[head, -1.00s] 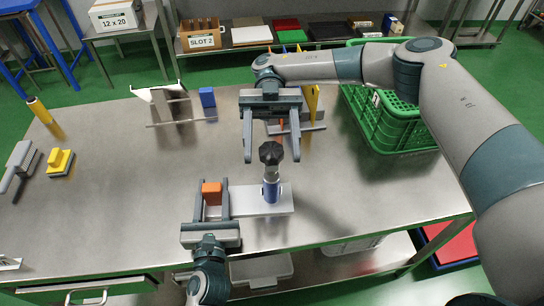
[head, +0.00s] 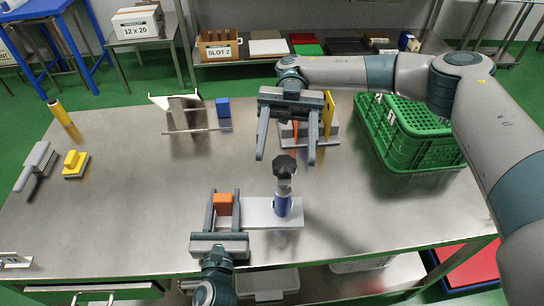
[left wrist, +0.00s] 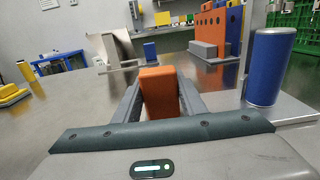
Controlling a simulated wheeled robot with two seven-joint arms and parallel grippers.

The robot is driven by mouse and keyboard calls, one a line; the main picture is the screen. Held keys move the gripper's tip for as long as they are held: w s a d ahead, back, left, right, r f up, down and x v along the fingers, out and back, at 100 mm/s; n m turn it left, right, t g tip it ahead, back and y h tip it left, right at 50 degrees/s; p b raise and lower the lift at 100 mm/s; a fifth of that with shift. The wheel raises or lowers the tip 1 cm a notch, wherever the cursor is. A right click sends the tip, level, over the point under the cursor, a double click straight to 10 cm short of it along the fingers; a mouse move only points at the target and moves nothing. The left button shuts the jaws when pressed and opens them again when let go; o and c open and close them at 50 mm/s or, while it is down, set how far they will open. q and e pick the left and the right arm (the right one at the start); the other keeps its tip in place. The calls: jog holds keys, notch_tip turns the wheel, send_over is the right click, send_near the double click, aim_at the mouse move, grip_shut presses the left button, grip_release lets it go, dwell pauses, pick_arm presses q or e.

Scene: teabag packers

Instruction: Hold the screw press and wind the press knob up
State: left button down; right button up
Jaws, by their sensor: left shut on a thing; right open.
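The screw press stands near the table's front edge. It has a pale base plate (head: 262,214), an orange block (head: 224,206) at its left end, an upright blue cylinder (head: 283,206) and a black knob (head: 284,165) on top. My left gripper (head: 223,194) is shut on the orange block, which also shows between its fingers in the left wrist view (left wrist: 160,90). The blue cylinder (left wrist: 270,68) stands to the right there; the knob is out of that view. My right gripper (head: 287,157) is open and empty, its fingertips at either side of the knob's top, apart from it.
A green crate (head: 410,135) stands at the back right. A holder with coloured boards (head: 327,115) is behind my right gripper. A metal stand (head: 185,112) and blue block (head: 223,108) are at the back. Yellow and grey tools (head: 75,163) lie left. The table's middle left is clear.

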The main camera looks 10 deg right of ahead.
jog(key=f+m+y, duration=0.1)
jog(key=m+y, duration=0.1)
jog(key=y, duration=0.3)
jog(key=m+t+y, duration=0.9)
jog(key=m+t, duration=0.7)
jog(key=t, duration=0.5)
send_near(285, 167)
jog(key=shift+w+a+f, duration=0.55)
jog(key=shift+w+a, duration=0.2)
jog(key=shift+a, duration=0.15)
jog(key=shift+a, duration=0.1)
jog(key=w+a, duration=0.2)
jog(key=a, duration=0.9)
jog(key=shift+a, duration=0.35)
